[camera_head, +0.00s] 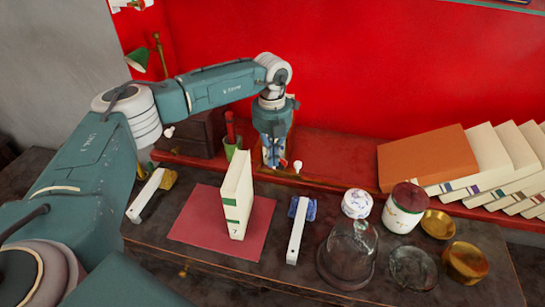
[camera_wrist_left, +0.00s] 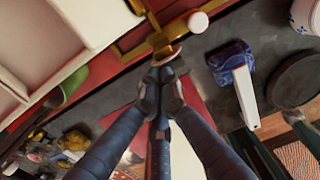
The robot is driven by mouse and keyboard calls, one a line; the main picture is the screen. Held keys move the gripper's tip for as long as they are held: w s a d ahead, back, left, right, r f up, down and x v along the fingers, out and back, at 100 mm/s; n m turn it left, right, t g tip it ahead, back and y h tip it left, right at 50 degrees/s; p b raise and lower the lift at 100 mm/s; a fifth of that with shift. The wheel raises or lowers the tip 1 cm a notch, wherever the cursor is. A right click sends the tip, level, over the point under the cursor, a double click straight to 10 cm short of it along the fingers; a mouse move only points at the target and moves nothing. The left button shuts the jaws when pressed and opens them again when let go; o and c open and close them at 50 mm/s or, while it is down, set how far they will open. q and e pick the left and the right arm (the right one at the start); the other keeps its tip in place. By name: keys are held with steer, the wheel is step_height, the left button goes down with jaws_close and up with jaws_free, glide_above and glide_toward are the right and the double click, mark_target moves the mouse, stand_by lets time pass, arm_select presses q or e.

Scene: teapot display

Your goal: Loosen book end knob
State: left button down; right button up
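In the head view my left gripper (camera_head: 271,158) points down at the red shelf behind the book. In the left wrist view its blue fingers (camera_wrist_left: 162,78) are drawn in close together at a brass fitting (camera_wrist_left: 160,38) on the shelf. A pale-rimmed round part, seemingly the book end knob (camera_wrist_left: 169,54), shows just beyond the fingertips. The fingers hide most of it. A separate white knob (camera_head: 297,166) stands to the right of the gripper; it also shows in the left wrist view (camera_wrist_left: 198,22). My right gripper is not in view.
An upright cream book (camera_head: 237,200) stands on a red mat (camera_head: 188,225). Leaning books (camera_head: 428,155) fill the shelf's right.

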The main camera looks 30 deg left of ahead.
arm_select(q)
steer(key=shift+s+a+f+t+h+b, duration=0.1)
steer(key=shift+a+t+h+b, duration=0.1)
steer(key=shift+h+b, duration=0.2)
steer(key=shift+a+f+t+h+b, duration=0.15)
steer(key=shift+h+b, duration=0.15)
steer(key=shift+h, duration=0.2)
steer(key=shift+a+f+h+b, duration=0.1)
steer(key=shift+h+b, duration=0.3)
steer(key=shift+s+a+f+t+h+b, duration=0.1)
steer(key=shift+a+f+t+h+b, duration=0.15)
steer(key=shift+h+b, duration=0.75)
steer(key=shift+s+a+f+t+h+b, duration=0.15)
steer(key=shift+f+t+h+b, duration=0.15)
steer(key=shift+h+b, duration=0.65)
steer(key=shift+w, duration=0.1)
steer(key=shift+a+f+h+b, duration=0.1)
steer(key=shift+f+h+b, duration=0.15)
steer(key=shift+h+b, duration=0.7)
steer(key=shift+r+p, duration=0.1)
steer(key=shift+p, duration=0.35)
